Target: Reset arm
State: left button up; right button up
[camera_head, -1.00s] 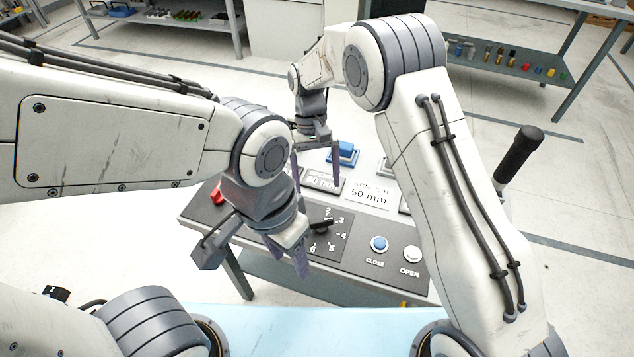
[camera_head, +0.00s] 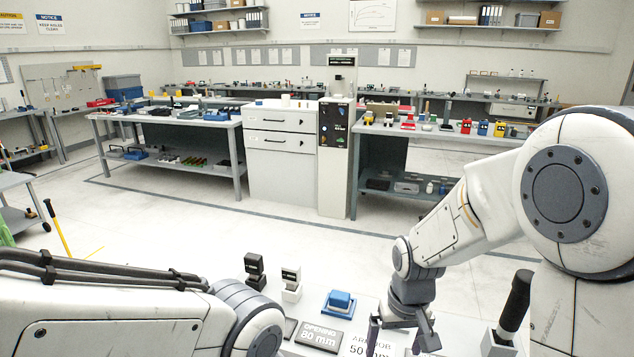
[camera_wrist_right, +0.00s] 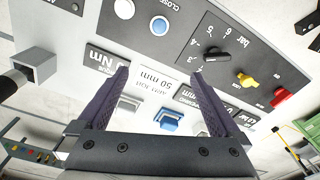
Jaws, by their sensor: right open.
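My right gripper (camera_head: 402,338) hangs open and empty over the control bench, above the white "50 mm" label plate (camera_head: 366,344). In the right wrist view its two dark fingers (camera_wrist_right: 158,74) are spread apart with nothing between them. That view shows the panel upside down, with a blue CLOSE button (camera_wrist_right: 158,25), a white button (camera_wrist_right: 124,9) and a black selector knob (camera_wrist_right: 213,54). My left arm crosses the lower left of the head view, and its gripper is out of the picture.
A blue block (camera_head: 340,303), an "80 mm" plate (camera_head: 319,335) and black and white upright pieces (camera_head: 291,284) stand on the bench. A black handle (camera_head: 514,300) rises at the right. Open floor separates the bench from the back tables (camera_head: 170,118).

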jog(key=s+d+t, duration=0.2)
jog(key=s+d, duration=0.2)
jog(key=s, duration=0.2)
jog(key=s+a+r+n+g, duration=0.1)
jog(key=s+a+r+n, duration=0.2)
jog(key=s+a, duration=0.3)
jog(key=s+a+r+n+g, duration=0.1)
jog(key=s+a+r+n, duration=0.2)
jog(key=s+a, duration=0.4)
jog(key=shift+a+r+n+g+y, duration=0.2)
jog(key=shift+a+n+g+y, duration=0.2)
dwell(1.5)
